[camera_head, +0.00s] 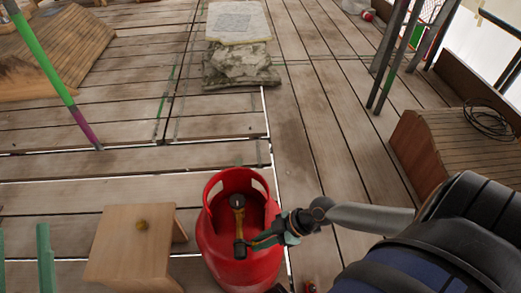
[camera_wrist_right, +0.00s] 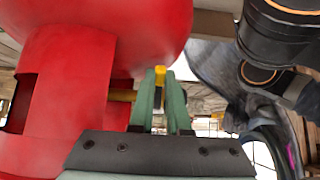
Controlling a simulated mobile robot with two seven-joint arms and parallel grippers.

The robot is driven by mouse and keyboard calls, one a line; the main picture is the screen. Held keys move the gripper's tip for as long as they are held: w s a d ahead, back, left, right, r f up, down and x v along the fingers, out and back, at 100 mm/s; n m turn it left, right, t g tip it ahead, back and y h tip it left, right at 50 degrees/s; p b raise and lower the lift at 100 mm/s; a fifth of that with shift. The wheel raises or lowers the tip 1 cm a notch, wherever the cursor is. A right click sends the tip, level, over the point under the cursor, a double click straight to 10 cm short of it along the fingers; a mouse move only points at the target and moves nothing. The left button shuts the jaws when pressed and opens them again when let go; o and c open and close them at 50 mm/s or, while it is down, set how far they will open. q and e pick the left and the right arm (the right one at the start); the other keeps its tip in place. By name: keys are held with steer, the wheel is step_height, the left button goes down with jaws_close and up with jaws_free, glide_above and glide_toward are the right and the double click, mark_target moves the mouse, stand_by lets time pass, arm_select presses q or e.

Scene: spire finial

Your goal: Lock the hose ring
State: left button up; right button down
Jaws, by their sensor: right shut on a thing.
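A red gas cylinder (camera_head: 222,250) stands upright with an open collar around its top. Inside the collar is a fitting with a dark round cap (camera_head: 237,201) and a yellow stem; I cannot make out the hose ring's exact shape. My right gripper (camera_head: 268,240) reaches in from the right at the collar. In the right wrist view its green fingers (camera_wrist_right: 164,105) are closed on a yellow lever (camera_wrist_right: 160,76), beside the red cylinder wall (camera_wrist_right: 75,75). Two upright green fingers of my left gripper (camera_head: 23,255) show apart and empty at the lower left edge.
Stone slabs (camera_head: 240,65) lie farther back. A wooden box (camera_head: 450,145) with a coiled cable (camera_head: 490,122) is at right. The plank floor between is mostly clear.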

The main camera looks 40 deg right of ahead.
arm_select(q)
steer(key=s+r+m+h+b, duration=0.1)
steer(key=s+r+m+h, duration=0.3)
steer(key=s+r+h, duration=0.1)
arm_select(e)
steer(key=shift+f, duration=0.3)
steer(key=shift+a+y+b, duration=0.1)
steer(key=shift+y+b, duration=0.2)
steer(key=shift+b, duration=0.3)
steer(key=f+t+y+b, duration=0.1)
steer(key=b, duration=0.7)
steer(key=shift+a+y, duration=0.1)
steer(key=shift+y, duration=0.3)
arm_select(q)
step_height(320, 180, down, 11)
steer(key=d+b, duration=0.2)
steer(key=shift+w+f, duration=0.15)
steer(key=shift+w, duration=0.25)
arm_select(e)
steer(key=shift+w+r+t, duration=0.1)
steer(key=shift+t, duration=0.3)
arm_select(q)
steer(key=shift+n+h, duration=0.3)
arm_select(e)
steer(key=c, duration=0.9)
jaws_free()
